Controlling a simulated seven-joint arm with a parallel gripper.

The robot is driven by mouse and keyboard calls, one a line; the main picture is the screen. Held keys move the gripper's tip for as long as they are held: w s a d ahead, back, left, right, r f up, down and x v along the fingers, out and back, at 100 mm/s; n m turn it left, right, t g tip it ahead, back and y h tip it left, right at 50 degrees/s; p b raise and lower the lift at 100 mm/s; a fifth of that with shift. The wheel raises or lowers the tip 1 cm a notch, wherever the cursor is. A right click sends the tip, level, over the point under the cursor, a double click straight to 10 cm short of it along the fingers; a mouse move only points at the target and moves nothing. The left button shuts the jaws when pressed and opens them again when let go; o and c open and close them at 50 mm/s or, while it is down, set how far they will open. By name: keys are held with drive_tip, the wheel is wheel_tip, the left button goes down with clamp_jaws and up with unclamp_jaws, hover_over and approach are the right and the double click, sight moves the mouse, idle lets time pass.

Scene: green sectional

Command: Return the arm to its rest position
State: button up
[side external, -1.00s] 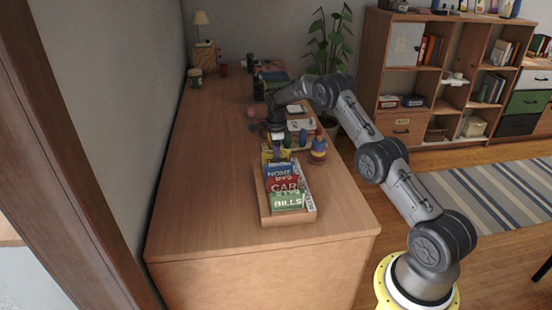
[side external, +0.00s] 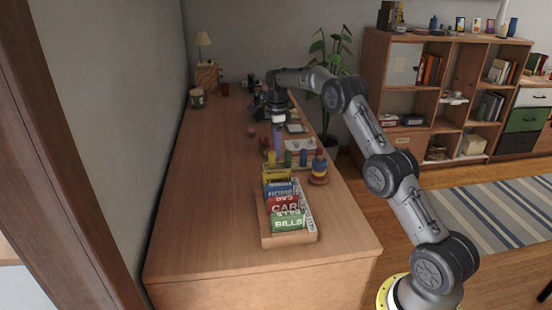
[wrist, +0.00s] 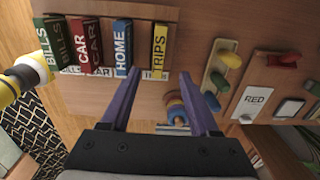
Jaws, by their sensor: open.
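My gripper (side external: 278,148) is above the wooden desk (side external: 215,180), past the far end of a wooden tray (side external: 289,240). The tray holds a row of upright labelled dividers: green BILLS (side external: 288,221), red CAR (side external: 284,203), blue HOME (side external: 279,187) and a yellow one (side external: 277,173). In the wrist view, my gripper (wrist: 160,77) has its two purple fingers spread apart with nothing held. The yellow TRIPS divider (wrist: 159,45) shows beyond the fingertips, apart from them.
A stacked ring toy (side external: 318,172) stands right of the tray. Colourful pegs (side external: 303,158) stand on a board behind it. The desk's left side is clear.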

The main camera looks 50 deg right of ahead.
drive_tip(key=s+a+r+n+t, duration=0.1)
drive_tip(key=s+a+r+n, duration=0.15)
drive_tip(key=a+r, duration=0.6)
drive_tip(key=s+a+r+n+t, duration=0.1)
drive_tip(key=s+a+r+t, duration=0.2)
drive_tip(key=r, duration=1)
drive_tip(key=s+a+r+n, duration=0.3)
drive_tip(key=s+a+r, duration=0.25)
drive_tip(key=s, duration=0.25)
drive_tip(key=s+a+f+n+t, duration=0.1)
drive_tip(key=s+a+n, duration=0.3)
drive_tip(key=s, duration=0.4)
drive_tip(key=s+a+f+n+t, duration=0.1)
drive_tip(key=s+a+n, duration=0.25)
drive_tip(key=s, duration=0.35)
drive_tip(key=s+a+f+n, duration=0.1)
drive_tip(key=s+f+n, duration=0.8)
drive_tip(key=f+n, duration=0.3)
drive_tip(key=shift+s+n+g, duration=0.3)
drive_tip(key=shift+s+n, duration=0.05)
drive_tip(key=shift+n, duration=0.15)
